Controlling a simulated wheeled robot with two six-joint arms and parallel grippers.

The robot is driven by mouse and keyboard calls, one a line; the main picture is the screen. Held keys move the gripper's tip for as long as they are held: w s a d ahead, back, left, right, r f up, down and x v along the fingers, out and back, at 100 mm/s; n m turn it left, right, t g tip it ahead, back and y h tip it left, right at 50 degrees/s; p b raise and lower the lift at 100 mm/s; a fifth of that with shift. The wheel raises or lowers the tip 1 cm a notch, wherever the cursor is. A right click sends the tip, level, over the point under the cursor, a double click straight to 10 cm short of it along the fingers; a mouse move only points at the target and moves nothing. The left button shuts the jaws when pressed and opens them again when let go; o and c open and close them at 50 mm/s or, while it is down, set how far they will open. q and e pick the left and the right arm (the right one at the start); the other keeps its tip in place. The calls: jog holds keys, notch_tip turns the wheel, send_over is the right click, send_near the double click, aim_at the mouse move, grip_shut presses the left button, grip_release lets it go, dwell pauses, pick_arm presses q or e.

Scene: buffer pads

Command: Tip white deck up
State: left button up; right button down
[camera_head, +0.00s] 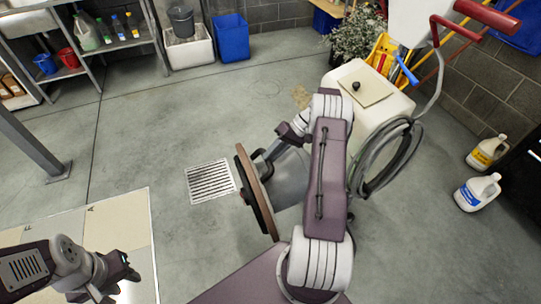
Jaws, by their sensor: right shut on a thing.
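The white deck (289,183) of the floor machine is tilted steeply onto its edge, with its round underside turned to the left. A brown disc (254,183) and a black disc show edge-on there. My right arm crosses in front of the deck and hides much of it. My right gripper (268,154) is at the deck's upper side, shut on a dark handle of the deck; the fingertips are hard to make out. My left gripper (122,277) is low at the left, over the pale tiled panel and away from the deck; its finger gap is unclear.
The machine's white tank (372,94) and a coiled grey hose (386,158) stand behind my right arm. A floor drain (211,181) lies left of the deck. Two jugs (478,192) stand at the right. Open floor lies at the left middle.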

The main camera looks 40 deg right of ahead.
jog(key=shift+a, duration=0.1)
jog(key=c, duration=1.3)
grip_release()
jog(key=shift+r, duration=0.1)
jog(key=shift+o, duration=0.2)
